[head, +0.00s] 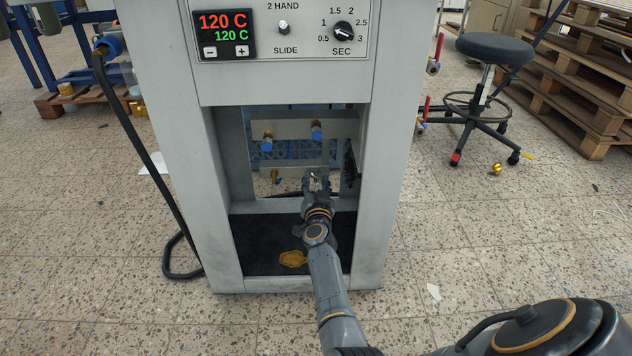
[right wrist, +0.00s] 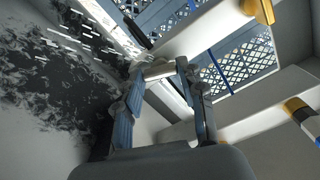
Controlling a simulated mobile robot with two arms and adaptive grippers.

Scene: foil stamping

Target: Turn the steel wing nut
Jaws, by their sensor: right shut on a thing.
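My right gripper (head: 316,180) reaches into the open bay of the grey press, at the lower crossbar (head: 290,171). In the right wrist view the two fingers (right wrist: 155,85) are closed on a small pale metal piece, the steel wing nut (right wrist: 158,71), between their tips. In the head view the fingers mostly hide the wing nut. A small brass-coloured piece (head: 275,176) sits on the same crossbar, left of the gripper. My left gripper is not in view.
The press (head: 168,120) frames the bay closely at both sides. Two blue-ended fittings (head: 267,140) sit on the upper bar above the gripper. A yellow piece (head: 293,259) lies on the dark bay floor. A stool (head: 484,100) and pallets (head: 590,60) stand at right.

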